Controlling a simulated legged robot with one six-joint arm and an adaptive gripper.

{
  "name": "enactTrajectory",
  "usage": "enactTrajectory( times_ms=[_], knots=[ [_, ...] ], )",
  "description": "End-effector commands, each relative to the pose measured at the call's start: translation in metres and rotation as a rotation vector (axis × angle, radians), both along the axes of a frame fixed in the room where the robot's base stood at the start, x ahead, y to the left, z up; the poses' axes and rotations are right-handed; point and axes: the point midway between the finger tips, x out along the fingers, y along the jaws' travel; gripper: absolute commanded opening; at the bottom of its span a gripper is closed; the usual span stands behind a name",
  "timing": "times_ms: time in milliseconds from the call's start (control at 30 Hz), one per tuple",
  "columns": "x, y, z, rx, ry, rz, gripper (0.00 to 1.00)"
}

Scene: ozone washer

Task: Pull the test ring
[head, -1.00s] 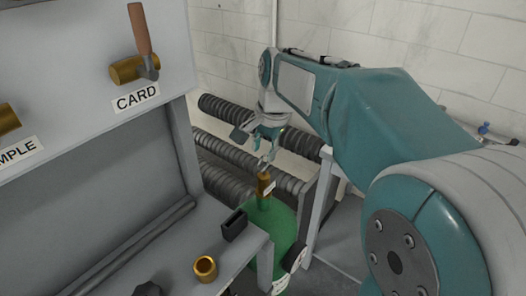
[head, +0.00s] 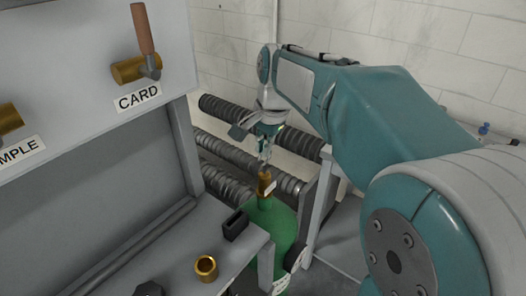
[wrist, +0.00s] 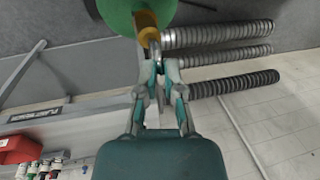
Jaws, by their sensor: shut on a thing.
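A green gas cylinder (head: 270,222) stands beside the bench, with a brass valve (head: 265,186) on top. Both also show in the wrist view, the cylinder (wrist: 115,12) at the top edge and the valve (wrist: 149,35) just below it. My gripper (head: 264,160) is directly above the valve, pointing down. In the wrist view, my gripper (wrist: 160,66) has its fingertips closed around a small grey metal ring (wrist: 157,52) at the valve's end. The fingers partly hide the ring, and it is too small to make out in the head view.
A grey bench (head: 185,250) holds a black open box (head: 235,225) and a brass cup (head: 206,268). Ribbed hoses (head: 225,150) run behind the cylinder. A red box (wrist: 22,148) and several small bottles show in the wrist view.

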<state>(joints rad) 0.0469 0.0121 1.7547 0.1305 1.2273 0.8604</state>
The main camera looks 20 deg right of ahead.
Motion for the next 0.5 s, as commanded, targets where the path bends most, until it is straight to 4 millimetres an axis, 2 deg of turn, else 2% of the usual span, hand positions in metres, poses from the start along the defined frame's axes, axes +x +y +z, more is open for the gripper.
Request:
enactTrajectory(
  times_ms=[167,267,300,500],
  knots=[
    [0.0018,-0.0004,0.0018,-0.001,-0.01,-0.001,0.0],
    [0.0018,-0.0004,0.0018,-0.001,-0.01,-0.001,0.41],
    [0.0017,-0.0004,0.0016,-0.001,-0.01,-0.001,0.46],
    [0.001,-0.0002,0.0011,0.0,-0.006,-0.001,0.46]
  ],
)
